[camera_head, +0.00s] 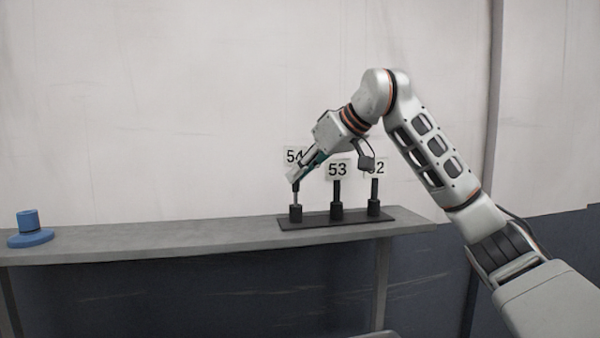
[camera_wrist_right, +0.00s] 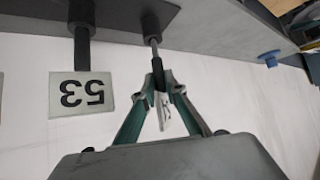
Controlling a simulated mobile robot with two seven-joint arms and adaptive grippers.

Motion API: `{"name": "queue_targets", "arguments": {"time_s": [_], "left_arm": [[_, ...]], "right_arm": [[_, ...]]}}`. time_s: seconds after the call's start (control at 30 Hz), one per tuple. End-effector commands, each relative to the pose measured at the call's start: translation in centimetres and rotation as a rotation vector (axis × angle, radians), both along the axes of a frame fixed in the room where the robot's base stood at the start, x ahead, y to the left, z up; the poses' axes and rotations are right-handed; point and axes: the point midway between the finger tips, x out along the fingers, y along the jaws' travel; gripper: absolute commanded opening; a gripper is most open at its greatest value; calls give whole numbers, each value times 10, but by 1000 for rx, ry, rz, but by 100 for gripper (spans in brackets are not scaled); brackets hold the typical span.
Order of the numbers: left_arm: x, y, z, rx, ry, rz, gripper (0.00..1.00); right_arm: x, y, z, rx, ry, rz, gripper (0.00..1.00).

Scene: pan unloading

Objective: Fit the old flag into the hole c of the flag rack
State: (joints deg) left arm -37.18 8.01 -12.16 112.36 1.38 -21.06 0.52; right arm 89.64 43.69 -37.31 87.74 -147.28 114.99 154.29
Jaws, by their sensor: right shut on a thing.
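The flag rack (camera_head: 328,222) is a dark flat base on the shelf with three dark holders in a row; no letters for the holes are legible. My right gripper (camera_head: 295,179) is shut on the flag marked 54 (camera_head: 294,156) above the leftmost holder. Its thin grey rod (camera_head: 296,196) stands about upright and meets that holder; how deep it sits is hidden. In the right wrist view my right gripper (camera_wrist_right: 160,92) closes around the flag near its rod (camera_wrist_right: 154,46). Flag 53 (camera_head: 338,170) stands in the middle holder, also seen in the right wrist view (camera_wrist_right: 83,94). My left gripper is out of view.
The flag marked 52 (camera_head: 378,168) stands in the right holder, partly behind my right gripper. A blue round-based object (camera_head: 29,230) is at the shelf's left end. The grey shelf (camera_head: 160,236) between it and the rack is clear. A pale wall stands behind.

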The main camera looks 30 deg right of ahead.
Motion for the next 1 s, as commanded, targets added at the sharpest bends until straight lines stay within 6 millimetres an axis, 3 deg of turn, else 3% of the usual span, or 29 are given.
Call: {"name": "queue_targets", "arguments": {"time_s": [1.0], "left_arm": [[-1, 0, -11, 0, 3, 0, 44]], "right_arm": [[0, 0, -14, 0, 1, -1, 0]]}}
